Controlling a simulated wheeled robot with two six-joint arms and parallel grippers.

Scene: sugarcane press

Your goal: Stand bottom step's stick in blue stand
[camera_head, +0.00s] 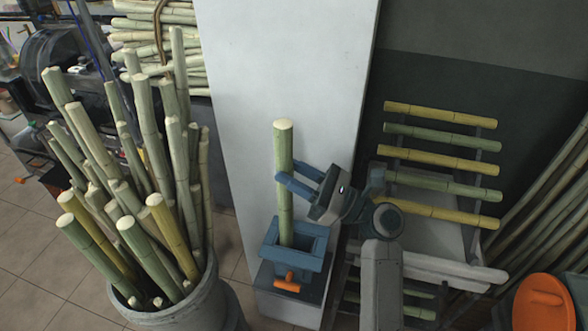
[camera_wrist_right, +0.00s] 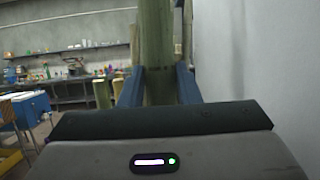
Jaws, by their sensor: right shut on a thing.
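A green sugarcane stick (camera_head: 284,150) stands upright with its lower end inside the blue stand (camera_head: 268,256); its bottom is hidden by the stand's walls. My right gripper (camera_head: 291,179) is shut on the stick at about mid-height, above the stand. In the right wrist view the stick (camera_wrist_right: 157,45) rises between the two blue fingers of the gripper (camera_wrist_right: 159,88). My left gripper is in neither view.
An orange handle (camera_head: 287,284) sticks out of the stand's front. A stepped rack (camera_head: 388,152) with yellow and green sticks is at right. A grey bin (camera_head: 185,314) full of canes stands at left. A pale panel (camera_head: 285,60) rises behind the stand. An orange lid (camera_head: 530,312) is at lower right.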

